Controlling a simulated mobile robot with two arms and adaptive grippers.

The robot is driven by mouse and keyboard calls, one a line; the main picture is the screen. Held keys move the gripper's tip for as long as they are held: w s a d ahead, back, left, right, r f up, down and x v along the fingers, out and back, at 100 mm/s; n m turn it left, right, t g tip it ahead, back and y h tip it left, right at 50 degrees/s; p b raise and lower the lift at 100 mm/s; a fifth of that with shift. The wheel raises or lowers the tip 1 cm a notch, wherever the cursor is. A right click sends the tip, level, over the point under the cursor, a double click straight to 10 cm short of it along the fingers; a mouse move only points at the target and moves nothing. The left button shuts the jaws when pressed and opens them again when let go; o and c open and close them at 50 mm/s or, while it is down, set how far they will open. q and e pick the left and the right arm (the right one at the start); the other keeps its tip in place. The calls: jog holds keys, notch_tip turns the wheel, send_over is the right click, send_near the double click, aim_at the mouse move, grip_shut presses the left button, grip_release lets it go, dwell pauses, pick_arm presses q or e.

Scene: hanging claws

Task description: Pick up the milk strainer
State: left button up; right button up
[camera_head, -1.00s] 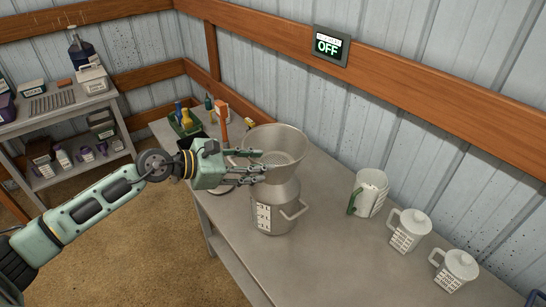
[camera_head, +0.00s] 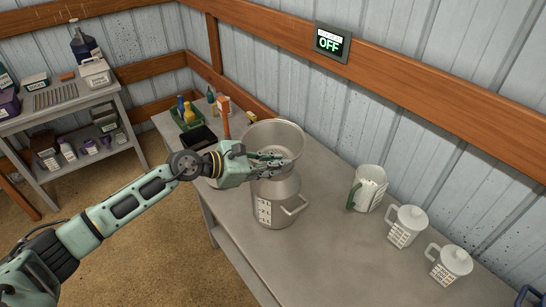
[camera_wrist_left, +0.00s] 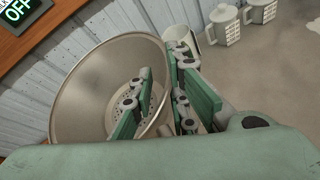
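The milk strainer (camera_head: 276,133) is a wide metal bowl with a perforated bottom, sitting upright on top of a metal milk can (camera_head: 281,212). It fills the left half of the left wrist view (camera_wrist_left: 85,80). My left gripper (camera_head: 282,162) is at the strainer's near side and hides part of its rim. In the left wrist view my left gripper (camera_wrist_left: 164,62) has one finger inside the bowl and the other outside. The rim passes between them, with a gap still showing, so it looks open. My right gripper is not in view.
White measuring jugs (camera_head: 370,188) stand right of the can on the grey table (camera_head: 325,255). A green tray (camera_head: 186,117) with bottles is at the table's far left end. A wall with a wooden rail and an OFF sign (camera_head: 332,42) runs behind.

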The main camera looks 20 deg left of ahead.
pick_arm(q)
grip_shut()
